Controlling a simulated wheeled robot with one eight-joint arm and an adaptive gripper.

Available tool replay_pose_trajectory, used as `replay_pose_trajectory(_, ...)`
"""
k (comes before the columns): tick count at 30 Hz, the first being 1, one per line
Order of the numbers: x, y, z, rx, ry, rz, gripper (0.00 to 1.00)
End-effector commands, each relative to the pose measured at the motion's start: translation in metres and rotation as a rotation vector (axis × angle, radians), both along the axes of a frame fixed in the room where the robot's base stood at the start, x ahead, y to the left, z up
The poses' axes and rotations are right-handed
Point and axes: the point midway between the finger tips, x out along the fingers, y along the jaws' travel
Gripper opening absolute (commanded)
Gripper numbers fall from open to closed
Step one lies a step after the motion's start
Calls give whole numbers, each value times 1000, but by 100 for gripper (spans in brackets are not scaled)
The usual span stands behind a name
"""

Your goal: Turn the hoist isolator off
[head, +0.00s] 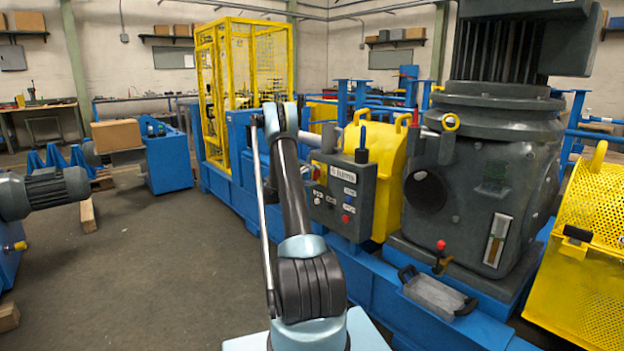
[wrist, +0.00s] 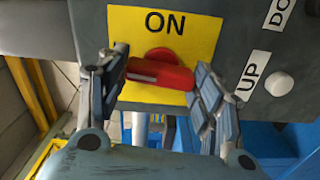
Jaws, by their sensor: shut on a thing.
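The hoist isolator is a red rotary handle (wrist: 160,76) on a yellow plate (wrist: 200,32) marked ON above it, in the wrist view. The handle lies nearly level, tilted slightly down to the right. My gripper (wrist: 160,88) is shut on the handle, one finger at its left end and one at its right.
A white button (wrist: 279,83) labelled UP sits right of the plate. A yellow guard (head: 392,150) and a large grey gearbox (head: 480,190) stand right of the box on a blue frame. Open floor (head: 150,270) lies to the left.

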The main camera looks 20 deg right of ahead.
Motion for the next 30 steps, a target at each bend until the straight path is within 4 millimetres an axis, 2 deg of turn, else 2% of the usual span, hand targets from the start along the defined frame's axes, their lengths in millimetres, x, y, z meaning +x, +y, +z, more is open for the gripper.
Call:
replay_pose_trajectory(9,3,3,-1,-38,111,7,36)
replay_pose_trajectory(25,2,3,-2,-46,132,6,36)
replay_pose_trajectory(26,2,3,-2,-45,133,6,62)
replay_pose_trajectory(27,2,3,-2,-46,132,5,71)
replay_pose_trajectory(28,2,3,-2,-46,132,5,78)
replay_pose_trajectory(30,1,2,-2,-45,132,4,80)
